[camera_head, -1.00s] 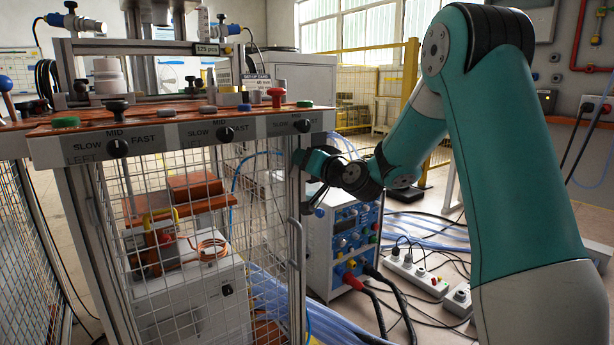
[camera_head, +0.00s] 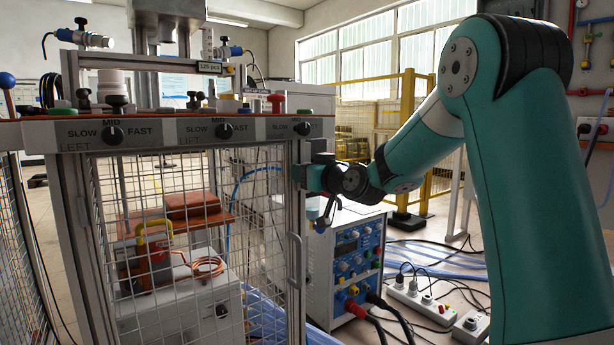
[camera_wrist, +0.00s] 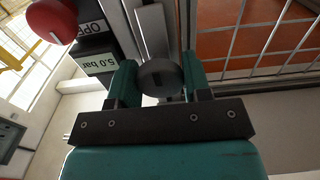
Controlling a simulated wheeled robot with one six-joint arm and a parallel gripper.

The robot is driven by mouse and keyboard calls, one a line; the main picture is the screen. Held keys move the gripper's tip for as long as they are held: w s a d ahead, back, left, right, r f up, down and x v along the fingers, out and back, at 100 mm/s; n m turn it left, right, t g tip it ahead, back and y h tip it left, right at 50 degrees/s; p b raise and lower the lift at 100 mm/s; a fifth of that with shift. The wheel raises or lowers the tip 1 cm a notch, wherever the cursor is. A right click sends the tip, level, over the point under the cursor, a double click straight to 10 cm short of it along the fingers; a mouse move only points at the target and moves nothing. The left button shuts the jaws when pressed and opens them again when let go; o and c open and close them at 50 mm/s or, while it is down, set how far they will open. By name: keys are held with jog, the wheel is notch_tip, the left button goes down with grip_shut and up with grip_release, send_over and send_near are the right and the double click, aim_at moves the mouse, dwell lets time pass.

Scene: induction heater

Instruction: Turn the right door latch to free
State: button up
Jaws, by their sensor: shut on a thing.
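In the wrist view, my gripper (camera_wrist: 159,76) has its two teal fingers closed on either side of a round dark knob, the right door latch (camera_wrist: 161,80). A short notch shows on the knob's face. In the head view, my gripper (camera_head: 312,178) is at the upper right corner of the cage, against the frame post beside the mesh door (camera_head: 190,290). The latch is hidden there behind my gripper. The door appears closed, with a vertical handle (camera_head: 296,262) below my gripper.
A control panel with dials (camera_head: 225,131) runs above the door. In the wrist view, a red knob (camera_wrist: 52,20) and a "5.0 bar" label (camera_wrist: 110,63) are close to my left finger. A blue power unit (camera_head: 357,255) and power strips (camera_head: 420,303) stand at right.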

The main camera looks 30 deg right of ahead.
dwell(0.3)
jog(key=o, duration=0.9)
jog(key=shift+s, duration=0.1)
jog(key=s, duration=1.7)
jog(key=shift+s+d, duration=0.1)
jog(key=shift+d, duration=0.2)
